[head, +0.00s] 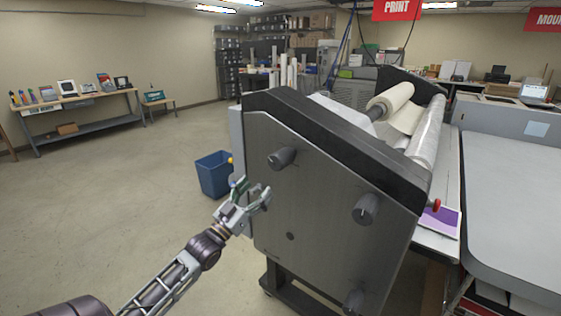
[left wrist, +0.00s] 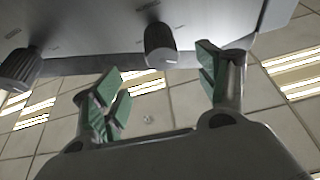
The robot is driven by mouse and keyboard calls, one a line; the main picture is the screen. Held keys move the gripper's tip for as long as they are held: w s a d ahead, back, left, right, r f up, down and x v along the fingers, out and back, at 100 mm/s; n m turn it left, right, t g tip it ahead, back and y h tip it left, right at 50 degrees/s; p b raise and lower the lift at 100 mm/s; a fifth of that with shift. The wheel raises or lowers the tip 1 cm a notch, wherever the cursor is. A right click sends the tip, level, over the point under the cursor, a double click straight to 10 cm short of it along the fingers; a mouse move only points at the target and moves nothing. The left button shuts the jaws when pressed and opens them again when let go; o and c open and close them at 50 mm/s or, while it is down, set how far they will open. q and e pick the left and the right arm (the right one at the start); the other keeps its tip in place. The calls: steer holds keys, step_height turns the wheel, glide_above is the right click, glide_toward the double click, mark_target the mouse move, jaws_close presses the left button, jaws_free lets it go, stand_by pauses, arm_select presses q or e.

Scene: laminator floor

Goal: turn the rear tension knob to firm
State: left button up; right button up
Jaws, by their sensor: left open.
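The laminator (head: 330,180) stands at centre with its dark grey side panel facing me. Its panel bears a dark knob at the upper left (head: 282,158), one at the right (head: 366,209) and one low down (head: 354,302). I cannot read which is labelled rear tension. My left gripper (head: 251,193) is open and empty, just left of and below the upper-left knob, apart from it. In the left wrist view, a dark knob (left wrist: 160,45) lies beyond the gap between the open green-padded fingers (left wrist: 160,88); another knob (left wrist: 18,68) is at left. My right gripper is out of view.
A blue bin (head: 214,175) stands on the floor behind the laminator's left edge. A red knob (head: 436,205) and a purple print (head: 441,221) are at its right side. A grey table (head: 515,200) fills the right. The floor at left is clear.

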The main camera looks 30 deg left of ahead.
mark_target(274, 168)
arm_select(q)
steer(key=shift+w+r, duration=0.1)
steer(key=shift+p+x, duration=0.65)
steer(key=shift+x, duration=2.35)
steer(key=shift+p+x, duration=0.35)
steer(key=shift+x, duration=2.3)
steer(key=shift+p+x, duration=0.45)
steer(key=shift+x, duration=0.6)
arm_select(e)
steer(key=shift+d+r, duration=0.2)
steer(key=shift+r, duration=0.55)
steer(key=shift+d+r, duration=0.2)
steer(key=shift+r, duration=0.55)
arm_select(q)
steer(key=c, duration=1)
steer(key=shift+c, duration=0.2)
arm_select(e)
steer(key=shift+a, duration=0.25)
